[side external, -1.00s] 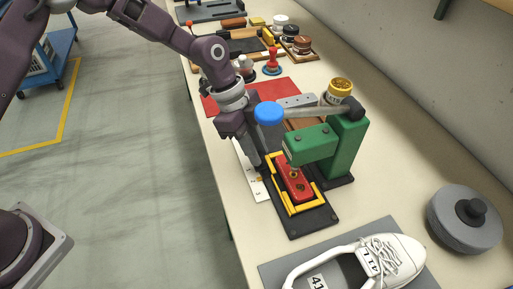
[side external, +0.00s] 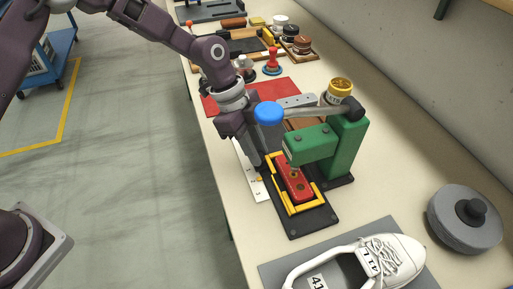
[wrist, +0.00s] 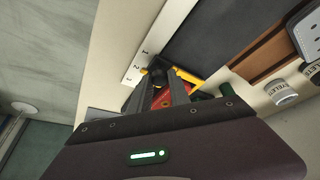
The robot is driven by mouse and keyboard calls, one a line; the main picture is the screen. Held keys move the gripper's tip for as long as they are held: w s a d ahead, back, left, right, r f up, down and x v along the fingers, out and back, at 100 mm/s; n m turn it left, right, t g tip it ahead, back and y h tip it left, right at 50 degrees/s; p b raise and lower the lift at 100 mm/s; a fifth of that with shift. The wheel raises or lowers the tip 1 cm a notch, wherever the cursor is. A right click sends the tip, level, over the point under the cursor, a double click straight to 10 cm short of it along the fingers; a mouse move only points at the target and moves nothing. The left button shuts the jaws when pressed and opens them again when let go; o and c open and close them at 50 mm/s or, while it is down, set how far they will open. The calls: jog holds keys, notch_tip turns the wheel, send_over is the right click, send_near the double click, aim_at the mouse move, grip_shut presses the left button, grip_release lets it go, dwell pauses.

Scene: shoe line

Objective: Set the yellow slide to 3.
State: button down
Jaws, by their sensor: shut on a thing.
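The yellow slide (side external: 312,207) is a yellow frame around a red block (side external: 297,187) on the dark base plate of a green press (side external: 345,150). A white scale strip (side external: 246,168) lies along its left side. In the wrist view, the scale strip (wrist: 150,45) reads 1, 2, 3, and the slide's yellow end (wrist: 186,74) has a part pointing at the strip, seemingly near 2. My gripper (side external: 262,165) is low at the slide's far left end. In the wrist view, my gripper (wrist: 164,80) is shut on the slide's end; the fingers partly hide the grip.
The press's lever with a blue knob (side external: 268,112) stands close beside my gripper. A white shoe (side external: 385,262) lies on a grey mat in front. A red mat (side external: 280,95) and several jars and stamps are behind. A grey round weight (side external: 464,220) stands at right.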

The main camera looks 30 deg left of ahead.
jog(key=shift+d, duration=0.1)
jog(key=shift+s+d, duration=1.35)
jog(key=shift+s, duration=0.1)
jog(key=c, duration=1.2)
grip_release()
jog(key=shift+c, duration=0.2)
jog(key=shift+w+a+r, duration=0.1)
jog(key=shift+a+r, duration=0.05)
jog(key=shift+r, duration=0.15)
jog(key=v, duration=0.6)
jog(key=shift+r, duration=0.2)
jog(key=shift+a, duration=0.2)
